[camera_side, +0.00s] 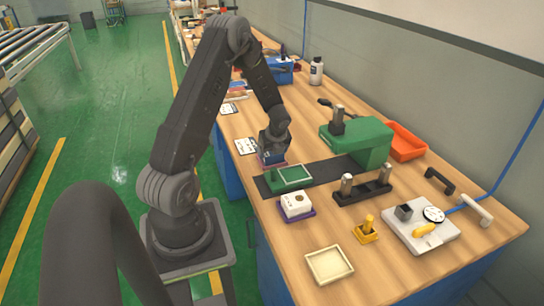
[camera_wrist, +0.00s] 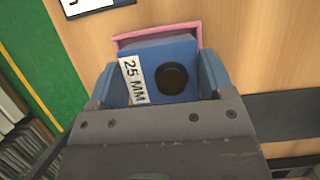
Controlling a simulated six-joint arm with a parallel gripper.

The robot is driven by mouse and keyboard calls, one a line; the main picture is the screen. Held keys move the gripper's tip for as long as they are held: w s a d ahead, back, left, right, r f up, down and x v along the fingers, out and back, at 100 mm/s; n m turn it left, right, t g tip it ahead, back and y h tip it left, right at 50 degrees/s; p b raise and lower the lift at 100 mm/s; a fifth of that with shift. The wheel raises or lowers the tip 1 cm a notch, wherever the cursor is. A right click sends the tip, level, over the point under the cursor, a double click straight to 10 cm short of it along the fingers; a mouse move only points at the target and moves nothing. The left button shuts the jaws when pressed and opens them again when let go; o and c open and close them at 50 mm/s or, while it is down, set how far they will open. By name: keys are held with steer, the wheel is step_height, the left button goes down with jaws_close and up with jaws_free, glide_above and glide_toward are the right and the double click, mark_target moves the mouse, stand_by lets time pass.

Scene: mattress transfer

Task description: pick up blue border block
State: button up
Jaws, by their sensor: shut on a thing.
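The blue block (camera_wrist: 152,62) fills the space between my gripper's jaws in the wrist view. It has a white "25 MM" label (camera_wrist: 133,80) and a dark round spot on its face. My gripper (camera_wrist: 162,82) is shut on it, one blue finger on each side. In the side view my gripper (camera_side: 273,146) points down at the table's left edge, with the block (camera_side: 273,157) small and partly hidden beneath it. A pink-purple tray (camera_wrist: 150,34) shows right behind the block. I cannot tell whether the block still touches the tray.
A green machine (camera_side: 360,140) with a dark base strip and a green-framed plate (camera_side: 293,176) stands beside my gripper. A white block (camera_side: 295,203) on a purple tray, a cream tray (camera_side: 329,265) and a yellow-handled block (camera_side: 366,231) are nearer the front. An orange bin (camera_side: 405,143) is at the right.

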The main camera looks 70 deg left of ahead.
steer(key=shift+c, duration=1.1)
steer(key=shift+r, duration=0.1)
